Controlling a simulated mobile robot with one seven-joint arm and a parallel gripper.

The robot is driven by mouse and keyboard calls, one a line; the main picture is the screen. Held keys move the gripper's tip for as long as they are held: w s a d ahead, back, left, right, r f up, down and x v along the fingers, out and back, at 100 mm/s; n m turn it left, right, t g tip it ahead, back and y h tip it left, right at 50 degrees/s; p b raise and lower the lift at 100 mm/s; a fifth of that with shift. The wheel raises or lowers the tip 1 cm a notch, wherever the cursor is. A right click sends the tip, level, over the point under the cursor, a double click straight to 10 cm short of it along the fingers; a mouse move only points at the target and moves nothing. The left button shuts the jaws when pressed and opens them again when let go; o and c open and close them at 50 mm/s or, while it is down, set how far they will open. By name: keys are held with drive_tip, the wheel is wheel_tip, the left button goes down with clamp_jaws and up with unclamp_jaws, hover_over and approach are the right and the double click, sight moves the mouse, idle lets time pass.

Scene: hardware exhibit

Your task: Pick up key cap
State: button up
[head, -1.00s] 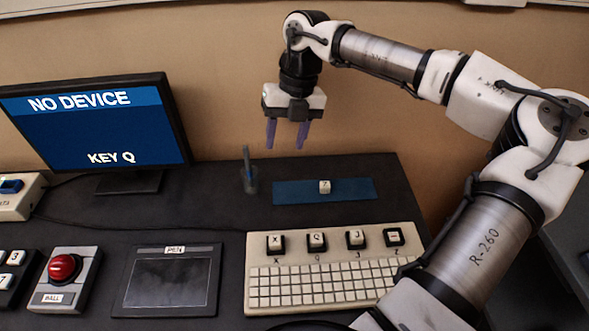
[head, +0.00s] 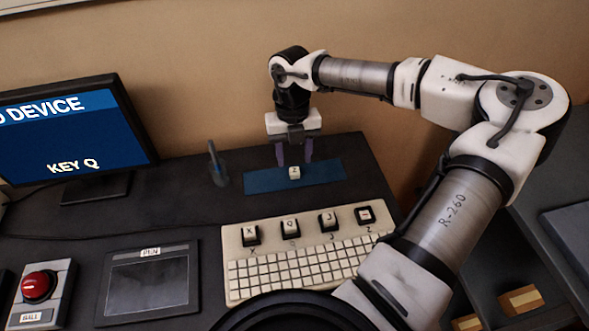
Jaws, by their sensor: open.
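A small white key cap (head: 294,172) with a dark character, which looks like a Z, sits on the blue mat (head: 262,181) on the dark desk. My gripper (head: 294,157) points down with its two purple fingers apart, one to each side of the cap in the picture. The fingertips show just above the cap; whether they are over it or slightly behind it, I cannot tell. Nothing is between the fingers. The beige keyboard (head: 300,265) in front has raised caps X, Q and J, and a dark, differently looking position at right above a Z label.
A pen cup (head: 218,170) stands left of the mat. A monitor (head: 70,130) reading KEY Q, a pen tablet (head: 150,283) and a red button box (head: 40,290) are further left. A beige wall is behind.

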sight(295, 170)
drive_tip(key=shift+s+f+p, duration=0.15)
drive_tip(key=shift+s+f, duration=0.05)
drive_tip(key=shift+f, duration=0.65)
drive_tip(key=shift+s+f+p, duration=0.15)
drive_tip(key=shift+f, duration=0.7)
clamp_jaws()
